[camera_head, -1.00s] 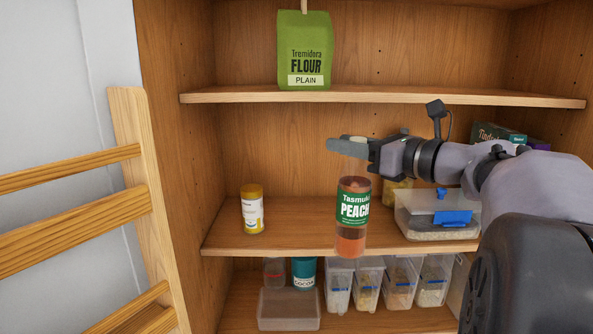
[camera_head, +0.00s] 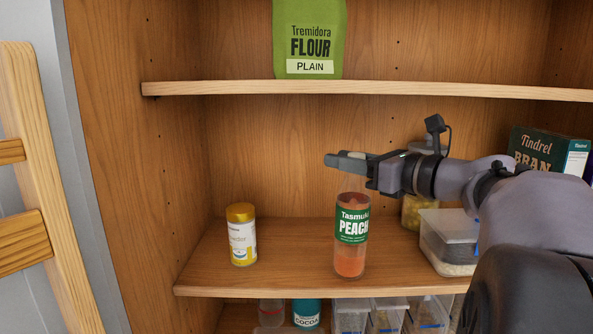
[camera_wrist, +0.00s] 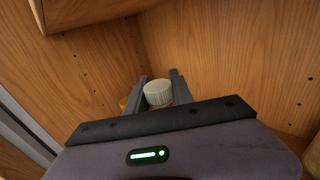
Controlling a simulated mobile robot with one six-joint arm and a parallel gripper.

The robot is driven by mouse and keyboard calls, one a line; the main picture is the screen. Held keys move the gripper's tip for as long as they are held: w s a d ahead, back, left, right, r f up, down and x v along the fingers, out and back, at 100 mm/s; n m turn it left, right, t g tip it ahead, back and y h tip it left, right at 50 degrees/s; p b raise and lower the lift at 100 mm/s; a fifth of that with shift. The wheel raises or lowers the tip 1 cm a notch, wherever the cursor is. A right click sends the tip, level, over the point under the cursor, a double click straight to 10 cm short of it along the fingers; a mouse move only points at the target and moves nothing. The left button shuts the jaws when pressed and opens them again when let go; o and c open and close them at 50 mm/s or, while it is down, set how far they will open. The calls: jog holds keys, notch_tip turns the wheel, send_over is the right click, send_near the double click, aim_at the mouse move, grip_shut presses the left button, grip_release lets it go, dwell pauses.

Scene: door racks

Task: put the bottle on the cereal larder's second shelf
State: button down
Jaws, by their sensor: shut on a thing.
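The bottle (camera_head: 352,238), clear with a green "Peach" label and orange contents, hangs upright below my gripper (camera_head: 345,160). The gripper is shut on its top; the pale cap (camera_wrist: 158,93) shows between the fingers in the wrist view. The bottle's base appears over the front part of the middle shelf (camera_head: 290,255) of the wooden larder. I cannot tell whether it touches the board. The bottle's neck is hard to make out, and its body is hidden in the wrist view.
A yellow-lidded jar (camera_head: 241,235) stands to the left on the same shelf. A clear tub (camera_head: 447,240) and a bran box (camera_head: 545,150) are to the right. A green flour bag (camera_head: 309,40) stands on the shelf above (camera_head: 370,90). Cocoa (camera_head: 306,313) and tubs are below.

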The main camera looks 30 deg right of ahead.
jog(key=shift+w+d+r, duration=0.1)
jog(key=c, duration=1.1)
grip_release()
jog(key=shift+r+p, duration=0.1)
jog(key=shift+p, duration=0.2)
jog(key=b+v, duration=0.2)
jog(key=v, duration=1)
jog(key=shift+f+b, duration=0.2)
jog(key=shift+b, duration=0.15)
